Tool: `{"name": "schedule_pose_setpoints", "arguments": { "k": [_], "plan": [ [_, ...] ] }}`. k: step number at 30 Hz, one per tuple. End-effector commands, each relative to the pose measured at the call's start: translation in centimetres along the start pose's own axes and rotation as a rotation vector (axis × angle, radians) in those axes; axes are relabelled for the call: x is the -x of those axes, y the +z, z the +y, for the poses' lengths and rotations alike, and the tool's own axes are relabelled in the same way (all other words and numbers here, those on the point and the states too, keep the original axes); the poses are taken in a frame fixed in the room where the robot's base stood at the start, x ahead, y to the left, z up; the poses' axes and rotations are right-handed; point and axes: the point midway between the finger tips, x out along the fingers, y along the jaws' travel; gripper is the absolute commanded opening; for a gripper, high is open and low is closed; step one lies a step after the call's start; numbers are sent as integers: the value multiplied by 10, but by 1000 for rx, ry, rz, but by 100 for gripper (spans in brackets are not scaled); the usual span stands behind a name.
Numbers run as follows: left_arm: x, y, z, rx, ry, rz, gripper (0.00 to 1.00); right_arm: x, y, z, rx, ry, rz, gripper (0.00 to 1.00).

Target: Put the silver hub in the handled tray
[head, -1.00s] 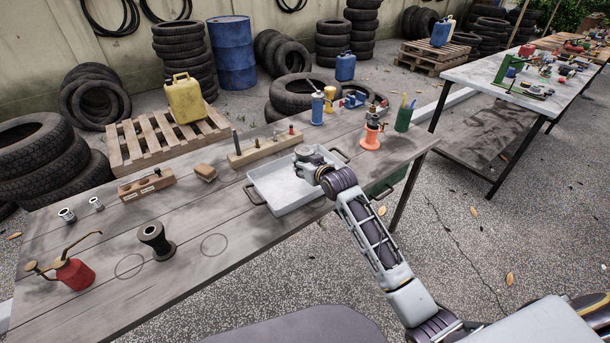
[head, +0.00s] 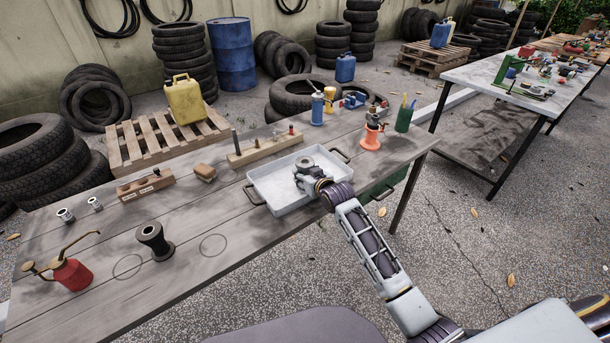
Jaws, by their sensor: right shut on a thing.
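The handled tray (head: 271,198) is a shallow light-grey tray with dark handles, lying on the workbench right of centre. My right gripper (head: 306,172) reaches into the tray's right part from the front right. It is shut on the silver hub (head: 305,162), a grey ringed piece with a dark hole on top. The hub is within the tray's outline and looks upright. The gripper partly hides it, and I cannot tell whether it touches the tray floor. My left gripper is out of view.
A black spool (head: 154,240) and a red oil can (head: 72,272) stand at the bench's left front. A wooden block with pegs (head: 264,148) lies just behind the tray. An orange bottle jack (head: 371,136) stands at the right. The tray's left part is empty.

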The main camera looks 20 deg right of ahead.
Motion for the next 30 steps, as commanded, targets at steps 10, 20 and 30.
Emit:
{"name": "schedule_pose_setpoints", "arguments": {
  "k": [10,20,30],
  "plan": [
    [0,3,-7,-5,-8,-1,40,0,1,0,0,0,-1,68],
    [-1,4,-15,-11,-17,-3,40,0,-1,0,0,0,0,68],
    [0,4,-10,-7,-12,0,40,19,-1,0,0,0,0,68]
  ]
}}
